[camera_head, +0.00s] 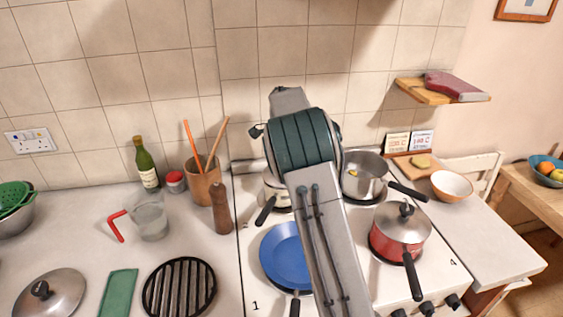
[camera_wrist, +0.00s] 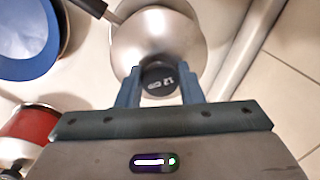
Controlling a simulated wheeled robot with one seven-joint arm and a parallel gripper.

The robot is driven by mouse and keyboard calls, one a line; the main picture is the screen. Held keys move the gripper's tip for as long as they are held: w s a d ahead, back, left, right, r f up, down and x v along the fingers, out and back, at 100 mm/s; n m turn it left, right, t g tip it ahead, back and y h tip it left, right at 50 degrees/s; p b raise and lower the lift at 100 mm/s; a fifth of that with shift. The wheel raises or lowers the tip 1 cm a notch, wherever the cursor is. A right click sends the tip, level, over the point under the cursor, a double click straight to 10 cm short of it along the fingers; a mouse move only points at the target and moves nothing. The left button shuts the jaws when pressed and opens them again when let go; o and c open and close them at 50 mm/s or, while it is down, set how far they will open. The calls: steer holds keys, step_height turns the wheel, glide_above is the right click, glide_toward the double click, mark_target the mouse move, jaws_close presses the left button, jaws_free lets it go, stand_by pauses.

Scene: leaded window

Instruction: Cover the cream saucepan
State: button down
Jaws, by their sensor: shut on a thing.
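The cream saucepan (camera_head: 276,190) stands on the back left of the hob in the head view, mostly hidden behind my arm, its dark handle pointing front left. In the wrist view its handle (camera_wrist: 90,6) shows at the top left. I cannot tell whether the lid touches the rim. In the head view my gripper and the held lid are hidden by my arm.
A blue frying pan (camera_head: 283,258) is at front left of the hob. A lidded red saucepan (camera_head: 398,240) is at front right and an open steel pot (camera_head: 362,180) at back right. The tiled wall (camera_wrist: 290,70) is close behind. Another lid (camera_head: 50,293) lies on the left counter.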

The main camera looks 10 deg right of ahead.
steer(key=shift+f, duration=0.55)
stand_by(1.4)
steer(key=shift+c, duration=1.8)
jaws_free()
steer(key=shift+r, duration=0.15)
steer(key=shift+r+p, duration=2.95)
steer(key=shift+r, duration=0.45)
